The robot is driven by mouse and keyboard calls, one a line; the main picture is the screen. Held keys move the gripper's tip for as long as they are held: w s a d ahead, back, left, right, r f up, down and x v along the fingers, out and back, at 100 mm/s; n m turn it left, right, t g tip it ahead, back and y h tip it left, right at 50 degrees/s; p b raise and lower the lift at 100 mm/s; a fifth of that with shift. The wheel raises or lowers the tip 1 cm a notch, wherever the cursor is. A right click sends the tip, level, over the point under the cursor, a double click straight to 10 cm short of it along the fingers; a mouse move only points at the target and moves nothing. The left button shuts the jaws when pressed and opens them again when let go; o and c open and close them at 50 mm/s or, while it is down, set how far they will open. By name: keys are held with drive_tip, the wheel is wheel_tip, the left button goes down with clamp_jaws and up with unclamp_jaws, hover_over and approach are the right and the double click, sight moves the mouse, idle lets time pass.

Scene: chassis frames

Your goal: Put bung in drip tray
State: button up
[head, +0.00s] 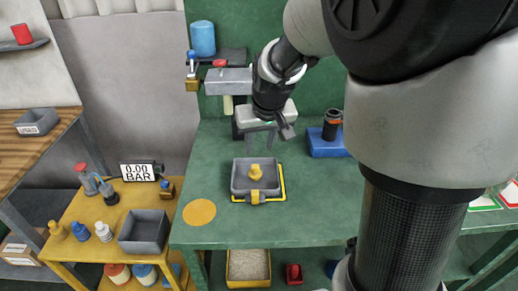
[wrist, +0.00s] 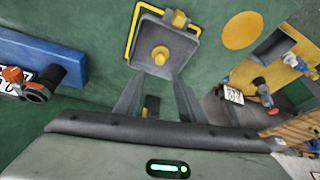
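The drip tray (head: 238,190) is a shallow grey square tray on a yellow-edged outline on the green bench; it also shows in the wrist view (wrist: 148,36). A yellow stepped plug, which looks like the bung (head: 255,172), sits inside it near the middle; the wrist view shows it from above (wrist: 160,55). A yellow block is on the tray's near edge (head: 256,196). My gripper (head: 260,142) hangs above and behind the tray, fingers pointing down. In the wrist view its fingers (wrist: 158,88) are apart with nothing held between them, clear of the bung.
An orange disc (head: 199,212) lies left of the tray. A blue block with a black cylinder (head: 328,140) stands right.

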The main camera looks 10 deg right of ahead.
drive_tip(key=s+r, duration=0.4)
drive_tip(key=s, duration=0.7)
drive_tip(key=s+r+t, duration=0.1)
drive_tip(key=s+r, duration=0.4)
drive_tip(key=s, duration=0.7)
drive_tip(key=shift+r, duration=0.15)
drive_tip(key=shift+s+d, duration=0.1)
